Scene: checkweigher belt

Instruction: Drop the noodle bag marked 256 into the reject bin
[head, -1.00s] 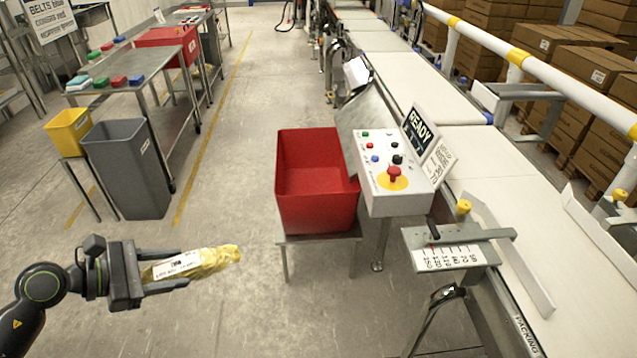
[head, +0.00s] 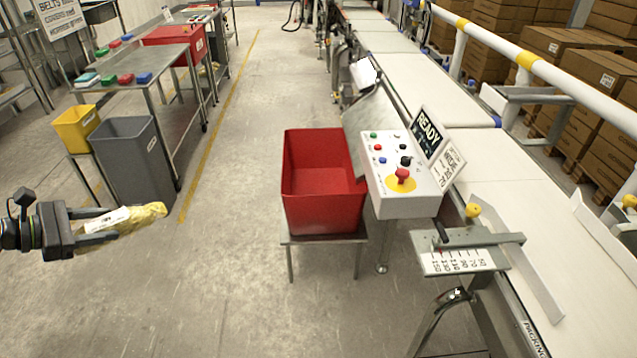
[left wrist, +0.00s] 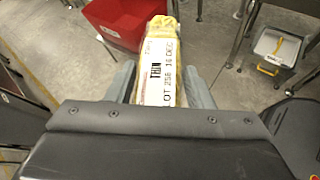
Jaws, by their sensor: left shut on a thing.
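My left gripper (head: 88,228) is shut on a yellow noodle bag (head: 135,216) with a white label, held in the air at the left of the head view. In the left wrist view the bag (left wrist: 160,70) lies between the two fingers, and its label reads "THIN" and "LOT 256 14 DEC". The red bin (head: 322,205), which looks empty, stands on a low stand in the middle of the head view, to the right of the gripper and well apart from it. A red bin (left wrist: 115,22) also shows beyond the bag in the wrist view. My right gripper is out of view.
A control box (head: 408,180) reading "READY" and the white belt (head: 520,200) stand right of the red bin. A grey bin (head: 135,165), a yellow bin (head: 76,130) and a steel table (head: 150,65) stand at the left. The floor between is clear.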

